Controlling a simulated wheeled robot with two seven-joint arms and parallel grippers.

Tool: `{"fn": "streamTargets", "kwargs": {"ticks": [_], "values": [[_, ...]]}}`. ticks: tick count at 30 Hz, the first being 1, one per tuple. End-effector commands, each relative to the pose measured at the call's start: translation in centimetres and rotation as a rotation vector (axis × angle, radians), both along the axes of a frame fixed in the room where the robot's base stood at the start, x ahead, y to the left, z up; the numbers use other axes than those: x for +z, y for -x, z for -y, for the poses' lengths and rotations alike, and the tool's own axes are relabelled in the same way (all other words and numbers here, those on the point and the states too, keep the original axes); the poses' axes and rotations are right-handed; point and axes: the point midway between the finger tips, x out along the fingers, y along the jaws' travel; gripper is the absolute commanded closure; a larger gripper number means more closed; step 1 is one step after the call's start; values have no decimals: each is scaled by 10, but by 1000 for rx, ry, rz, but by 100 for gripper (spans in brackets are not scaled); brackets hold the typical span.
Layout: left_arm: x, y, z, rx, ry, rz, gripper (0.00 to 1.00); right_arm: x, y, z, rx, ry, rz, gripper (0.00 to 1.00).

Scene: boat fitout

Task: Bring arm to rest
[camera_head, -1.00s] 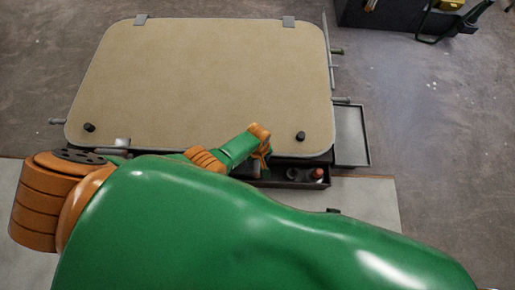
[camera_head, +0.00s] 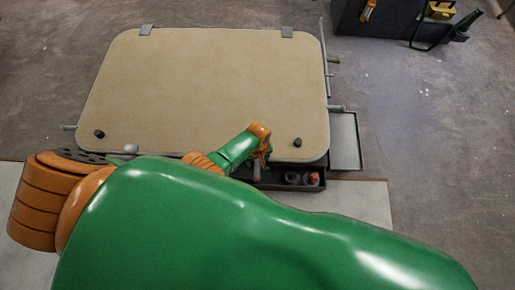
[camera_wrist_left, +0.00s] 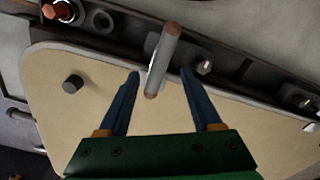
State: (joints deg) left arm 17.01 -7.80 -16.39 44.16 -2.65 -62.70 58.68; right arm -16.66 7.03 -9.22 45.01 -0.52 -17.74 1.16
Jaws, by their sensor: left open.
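My left arm, green with orange joints, crosses the lower part of the head view. Its wrist end (camera_head: 258,140) is over the front edge of a beige panel (camera_head: 205,85); the fingers there are mostly hidden. In the left wrist view, my left gripper (camera_wrist_left: 160,75) has its two blue fingers apart. A grey cylindrical rod with a brownish end (camera_wrist_left: 163,58) shows between and beyond the fingertips. I cannot tell whether a finger touches it. My right gripper is in neither view.
A dark tray (camera_head: 290,180) with small round parts lies along the panel's front edge. A grey shallow tray (camera_head: 346,140) is at its right. Black knobs (camera_head: 99,134) stand on the panel. A dark cabinet (camera_head: 385,20) is at the back right. Floor on the right is clear.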

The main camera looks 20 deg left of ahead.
Motion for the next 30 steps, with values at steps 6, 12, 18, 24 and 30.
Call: {"fn": "streamTargets", "kwargs": {"ticks": [6, 12, 18, 24, 30], "values": [[-1, 0, 0, 0, 0, 0, 34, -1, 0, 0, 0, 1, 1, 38], [0, 0, 0, -3, 2, 1, 34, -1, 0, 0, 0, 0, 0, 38], [19, 12, -15, -174, 29, 72, 34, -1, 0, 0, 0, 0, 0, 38], [66, 35, -44, -427, 3, 168, 34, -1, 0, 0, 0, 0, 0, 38], [109, 55, -62, -611, -41, 230, 34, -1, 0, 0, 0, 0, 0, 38]]}}
